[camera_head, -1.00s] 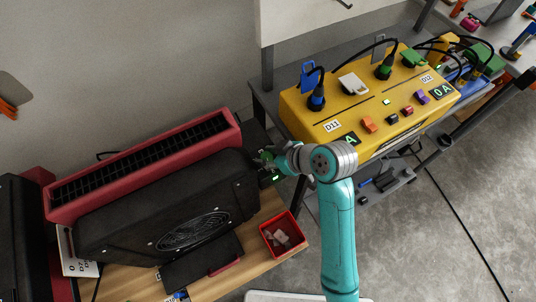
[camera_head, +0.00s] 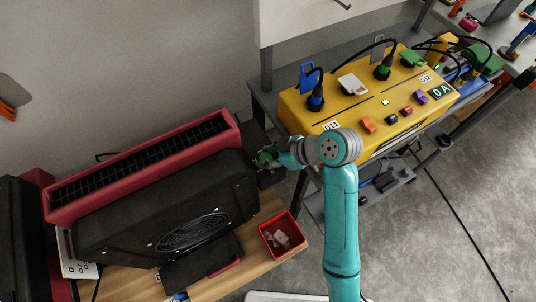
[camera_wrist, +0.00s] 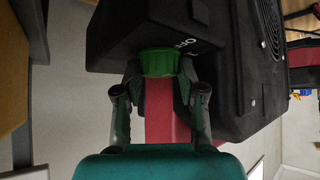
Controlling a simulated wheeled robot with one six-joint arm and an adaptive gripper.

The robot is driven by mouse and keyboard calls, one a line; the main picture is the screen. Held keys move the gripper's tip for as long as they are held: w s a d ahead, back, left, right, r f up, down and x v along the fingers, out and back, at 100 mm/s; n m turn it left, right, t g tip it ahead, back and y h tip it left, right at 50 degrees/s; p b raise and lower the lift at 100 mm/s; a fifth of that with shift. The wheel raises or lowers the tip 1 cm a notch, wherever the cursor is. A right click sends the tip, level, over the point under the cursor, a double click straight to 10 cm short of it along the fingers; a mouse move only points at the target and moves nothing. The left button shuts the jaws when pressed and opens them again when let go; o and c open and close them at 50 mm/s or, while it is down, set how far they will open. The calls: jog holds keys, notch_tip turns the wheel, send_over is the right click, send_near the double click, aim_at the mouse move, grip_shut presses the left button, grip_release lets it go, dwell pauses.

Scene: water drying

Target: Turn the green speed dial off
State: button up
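The green speed dial (camera_wrist: 160,62) is a ribbed knob on the black face of a heater-like machine (camera_wrist: 225,85). White marks show beside it in the wrist view. My gripper (camera_wrist: 160,72) has one fingertip on each side of the dial, and both seem to touch its rim. In the head view the dial (camera_head: 266,157) is small and partly covered by my gripper (camera_head: 270,160), at the right end of the black machine body (camera_head: 165,205). The dial's exact pointing direction is hard to read.
A red slotted housing (camera_head: 150,165) runs behind the black body. A red bin (camera_head: 283,236) with small pieces stands on the wooden table (camera_head: 262,205). A yellow power box (camera_head: 350,105) with plugs and switches stands to the right. Grey floor lies open at the lower right.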

aim_at(268, 158)
dwell(0.3)
notch_tip(268, 158, up, 10)
dwell(0.5)
dwell(0.5)
